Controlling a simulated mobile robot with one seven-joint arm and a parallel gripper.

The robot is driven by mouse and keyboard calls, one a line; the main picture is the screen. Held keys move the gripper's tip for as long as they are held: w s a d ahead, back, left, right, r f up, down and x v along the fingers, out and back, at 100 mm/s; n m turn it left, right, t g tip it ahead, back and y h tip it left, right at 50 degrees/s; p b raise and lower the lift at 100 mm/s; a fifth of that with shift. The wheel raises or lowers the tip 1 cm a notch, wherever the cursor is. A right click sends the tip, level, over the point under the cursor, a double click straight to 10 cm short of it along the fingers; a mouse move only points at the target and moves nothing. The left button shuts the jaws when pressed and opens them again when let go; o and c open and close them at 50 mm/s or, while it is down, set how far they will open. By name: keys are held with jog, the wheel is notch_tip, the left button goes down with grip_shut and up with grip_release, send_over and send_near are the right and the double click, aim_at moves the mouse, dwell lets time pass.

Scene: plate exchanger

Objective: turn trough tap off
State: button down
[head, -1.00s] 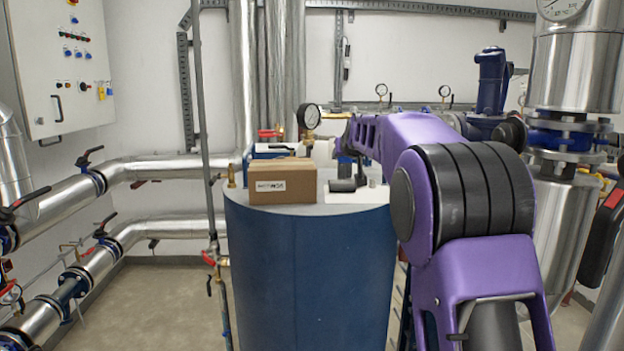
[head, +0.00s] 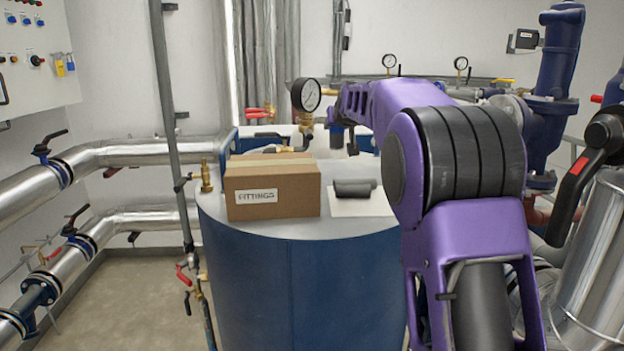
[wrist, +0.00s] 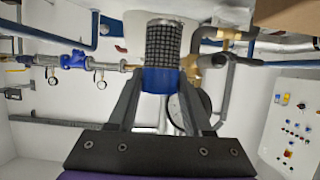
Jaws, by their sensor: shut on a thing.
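My gripper (wrist: 160,88) is in the wrist view, its two fingers closed around a short cylinder (wrist: 165,42) with a blue band and a dark, gridded body. Brass fittings (wrist: 190,66) show just beside it, and I cannot tell whether they touch it. In the head view my purple arm reaches over the blue tank toward the back, and the gripper end is small and partly hidden. Red-handled brass valves (head: 258,112) stand at the back wall, left of the gauge. I cannot tell which of these is the trough tap.
A cardboard box marked FITTINGS (head: 272,190) and a dark cylinder (head: 355,188) on a white sheet stand on the blue tank (head: 290,285). A gauge (head: 306,95) rises behind the box. Pipes with lever valves (head: 50,145) line the left. Floor is clear at lower left.

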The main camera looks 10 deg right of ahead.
jog(key=shift+w, duration=0.2)
notch_tip(320, 180, down, 10)
jog(key=shift+r+b, duration=0.1)
jog(key=shift+b, duration=0.35)
jog(key=shift+f, duration=0.2)
jog(key=shift+c, duration=1.6)
grip_release()
jog(key=shift+r, duration=0.15)
